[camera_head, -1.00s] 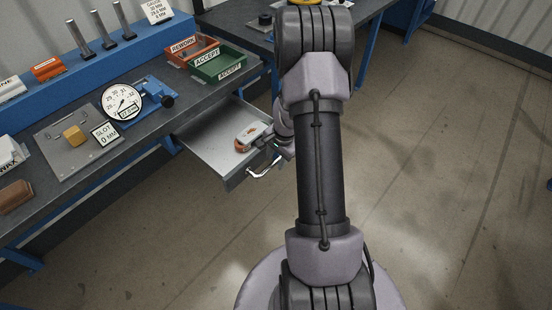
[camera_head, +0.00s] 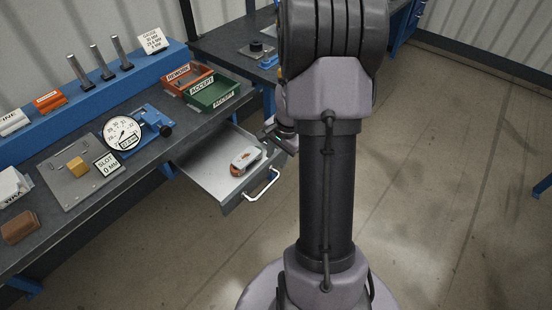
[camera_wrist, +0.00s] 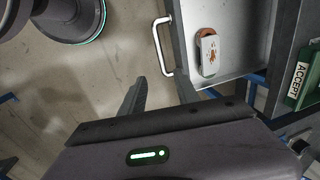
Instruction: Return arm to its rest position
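My gripper (camera_wrist: 160,85) is open and empty in the wrist view, its two dark fingers apart with bare floor between them. In the head view my gripper (camera_head: 270,133) is partly hidden behind my arm, above the right rear edge of the open drawer (camera_head: 205,172). It is apart from the drawer's pale handle (camera_head: 262,186), which also shows in the wrist view (camera_wrist: 159,47). A small white and brown-orange item (camera_head: 246,160) lies in the drawer; it also shows in the wrist view (camera_wrist: 207,52).
The workbench holds a round dial gauge (camera_head: 122,133), a red rework bin (camera_head: 188,78) and a green accept bin (camera_head: 213,91). A second bench (camera_head: 225,47) stands behind. Floor to the right is clear.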

